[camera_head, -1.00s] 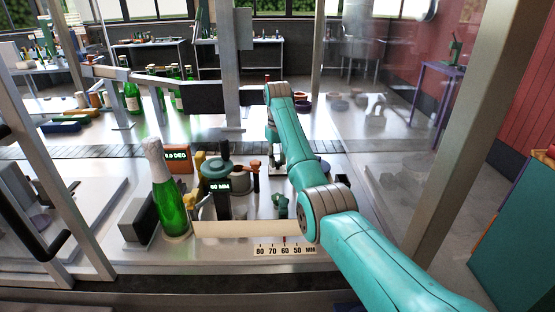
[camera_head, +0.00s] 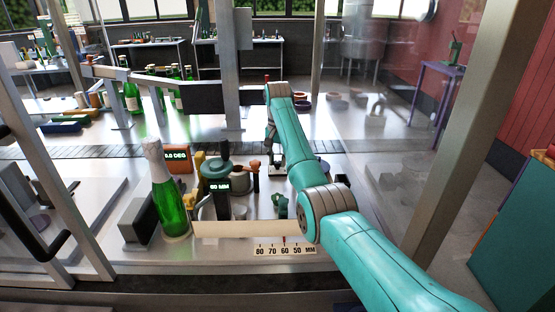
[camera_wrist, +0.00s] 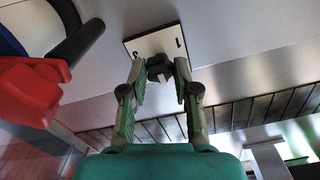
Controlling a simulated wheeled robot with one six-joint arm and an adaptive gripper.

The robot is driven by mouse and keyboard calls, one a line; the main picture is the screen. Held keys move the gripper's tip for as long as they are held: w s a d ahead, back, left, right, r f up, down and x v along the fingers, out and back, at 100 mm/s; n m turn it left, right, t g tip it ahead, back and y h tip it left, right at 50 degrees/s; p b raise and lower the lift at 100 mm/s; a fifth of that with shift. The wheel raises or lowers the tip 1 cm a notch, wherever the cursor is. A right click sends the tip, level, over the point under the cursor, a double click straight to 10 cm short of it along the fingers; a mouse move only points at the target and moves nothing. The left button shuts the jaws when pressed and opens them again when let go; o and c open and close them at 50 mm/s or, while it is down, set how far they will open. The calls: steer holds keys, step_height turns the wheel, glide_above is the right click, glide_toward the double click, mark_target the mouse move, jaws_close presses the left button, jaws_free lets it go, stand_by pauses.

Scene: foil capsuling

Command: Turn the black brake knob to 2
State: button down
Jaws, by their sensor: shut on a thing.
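The black brake knob (camera_wrist: 160,70) sits on a small white plate (camera_wrist: 147,44) with dark marks in the wrist view. My gripper (camera_wrist: 164,74) has its two fingertips on either side of the knob and is shut on it.
A green bottle with a pale foil top (camera_head: 168,195) stands at the left, beside an orange-framed display (camera_head: 178,159). A green-topped device (camera_head: 217,172) with a millimetre readout stands left of my arm. A red part (camera_wrist: 35,88) is close at the wrist view's left.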

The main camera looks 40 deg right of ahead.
stand_by(0.3)
steer(key=c, duration=0.9)
jaws_free()
steer(key=shift+o, duration=0.2)
